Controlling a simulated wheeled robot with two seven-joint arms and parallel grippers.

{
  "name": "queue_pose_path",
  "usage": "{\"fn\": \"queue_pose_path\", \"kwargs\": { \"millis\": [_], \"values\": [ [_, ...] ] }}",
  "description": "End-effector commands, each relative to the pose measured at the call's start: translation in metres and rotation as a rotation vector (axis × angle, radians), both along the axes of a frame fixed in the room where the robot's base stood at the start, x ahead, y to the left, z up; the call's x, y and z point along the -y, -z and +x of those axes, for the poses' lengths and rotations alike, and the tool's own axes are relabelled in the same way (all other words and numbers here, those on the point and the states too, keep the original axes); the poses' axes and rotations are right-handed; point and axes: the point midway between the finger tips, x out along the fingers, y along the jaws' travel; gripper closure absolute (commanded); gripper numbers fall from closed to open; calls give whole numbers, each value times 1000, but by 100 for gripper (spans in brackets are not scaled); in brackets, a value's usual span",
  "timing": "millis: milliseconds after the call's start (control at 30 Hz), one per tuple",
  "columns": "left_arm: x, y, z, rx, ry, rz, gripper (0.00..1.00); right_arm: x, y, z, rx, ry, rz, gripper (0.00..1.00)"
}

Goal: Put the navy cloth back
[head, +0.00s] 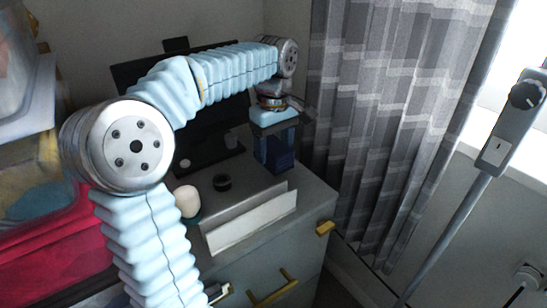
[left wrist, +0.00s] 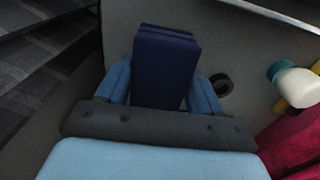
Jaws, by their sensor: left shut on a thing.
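The navy cloth (head: 274,156) is a folded, block-like bundle near the back right of the grey cabinet top. My left gripper (head: 276,134) points down from above and is shut on it. In the left wrist view the navy cloth (left wrist: 165,68) sits between the two blue fingers of my left gripper (left wrist: 163,88), one on each side. I cannot tell whether the cloth's underside touches the cabinet top. My right gripper is in neither view.
The grey cabinet (head: 312,207) holds a white strip-like piece (head: 245,226) at its front, a small black ring (head: 222,182) and a pale-topped jar (head: 187,201). A dark monitor-like panel stands behind. A grey curtain (head: 395,110) hangs to the right. Red fabric (head: 55,245) lies at left.

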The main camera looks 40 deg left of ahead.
Motion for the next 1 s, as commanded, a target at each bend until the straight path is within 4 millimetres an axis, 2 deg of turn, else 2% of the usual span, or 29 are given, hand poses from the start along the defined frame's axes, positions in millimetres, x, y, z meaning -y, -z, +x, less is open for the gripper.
{"fn": "queue_pose_path", "kwargs": {
  "millis": [133,333,667,700,833,1000],
  "values": [
    [-6,11,6,-1,0,0,66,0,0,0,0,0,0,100],
    [-9,37,8,-1,0,0,66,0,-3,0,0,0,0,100],
    [-8,42,8,0,0,0,66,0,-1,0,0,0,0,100],
    [-8,42,8,0,0,0,30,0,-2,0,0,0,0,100],
    [-8,41,8,0,0,0,10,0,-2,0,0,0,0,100],
    [-8,41,8,0,0,0,9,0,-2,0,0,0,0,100]
  ]
}}
